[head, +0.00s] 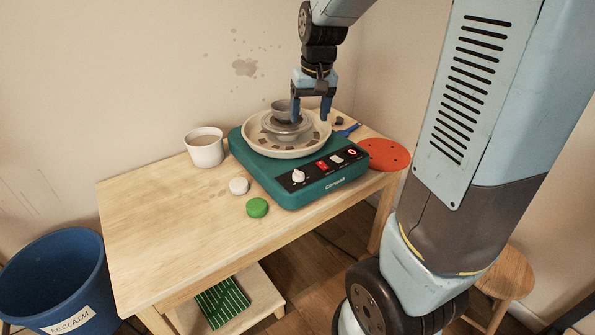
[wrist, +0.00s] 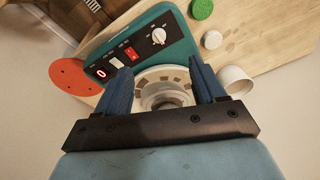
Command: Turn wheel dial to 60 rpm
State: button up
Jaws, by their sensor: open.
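The teal pottery wheel (head: 291,203) stands on the wooden table. Its black front panel carries a white dial (head: 298,176) at the left end, with a red switch (head: 322,165) and other switches to the right. The dial also shows in the wrist view (wrist: 159,36), beyond my fingers; its marks are too small to read. A grey clay pot (head: 283,118) sits in the middle of the wheel's cream splash pan (head: 259,146). My gripper (head: 311,113) is open above the pan, at the pot's right side. In the wrist view the pot (wrist: 166,97) lies between my fingertips (wrist: 162,76). Contact cannot be told.
A white cup (head: 205,148), a white disc (head: 239,186) and a green disc (head: 257,208) stand left of the wheel. An orange-red bat (head: 387,154) lies at right, overhanging the edge. A blue bucket (head: 54,277) stands at left. The table's left front (head: 160,240) is clear.

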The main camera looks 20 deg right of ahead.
jog(key=g, duration=0.2)
send_near(298, 172)
jog(key=shift+h, duration=0.3)
notch_tip(298, 172, down, 10)
jog(key=shift+a+r, duration=0.1)
jog(key=shift+r, duration=0.1)
jog(key=c, duration=1)
jog(key=shift+a, duration=0.2)
jog(key=shift+c, duration=0.2)
jog(key=shift+d, duration=0.1)
